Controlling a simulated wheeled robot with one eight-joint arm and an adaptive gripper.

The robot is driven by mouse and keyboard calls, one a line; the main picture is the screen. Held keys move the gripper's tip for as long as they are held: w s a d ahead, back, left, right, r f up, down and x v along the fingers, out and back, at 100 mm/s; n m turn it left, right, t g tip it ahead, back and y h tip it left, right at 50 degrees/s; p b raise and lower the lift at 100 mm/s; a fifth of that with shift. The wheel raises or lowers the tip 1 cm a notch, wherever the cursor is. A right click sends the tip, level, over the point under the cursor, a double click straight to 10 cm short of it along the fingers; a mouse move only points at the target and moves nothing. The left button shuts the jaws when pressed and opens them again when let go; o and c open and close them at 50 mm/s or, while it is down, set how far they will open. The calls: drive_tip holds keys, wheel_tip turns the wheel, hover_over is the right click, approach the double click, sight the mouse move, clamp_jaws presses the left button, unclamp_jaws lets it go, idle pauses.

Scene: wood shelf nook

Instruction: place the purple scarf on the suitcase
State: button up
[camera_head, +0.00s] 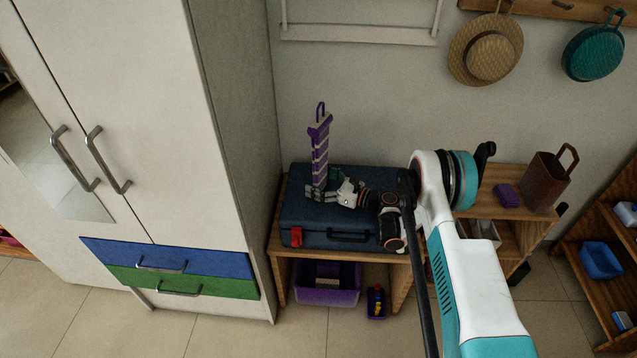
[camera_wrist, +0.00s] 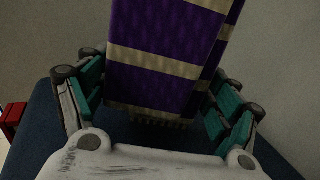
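The purple scarf (camera_head: 320,150), with cream stripes, stands upright as a narrow folded strip over the left part of the dark blue suitcase (camera_head: 300,212). A small loop shows at its top. Its lower end is at the suitcase's top face; whether it rests there is hard to tell. My gripper (camera_head: 334,190) is low over the suitcase, at the scarf's lower end. In the wrist view the scarf (camera_wrist: 160,60) fills the middle, its fringed end low, between the spread fingers (camera_wrist: 157,100). The fingers look open, with no clear grip on the cloth.
The suitcase lies on a wooden bench (camera_head: 285,262) beside a white wardrobe (camera_head: 235,150). A purple bin (camera_head: 325,296) stands below. A brown bag (camera_head: 546,180) and a small purple box (camera_head: 507,195) are on the right. Hats hang above, including a straw hat (camera_head: 486,50).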

drive_tip(key=o, duration=0.3)
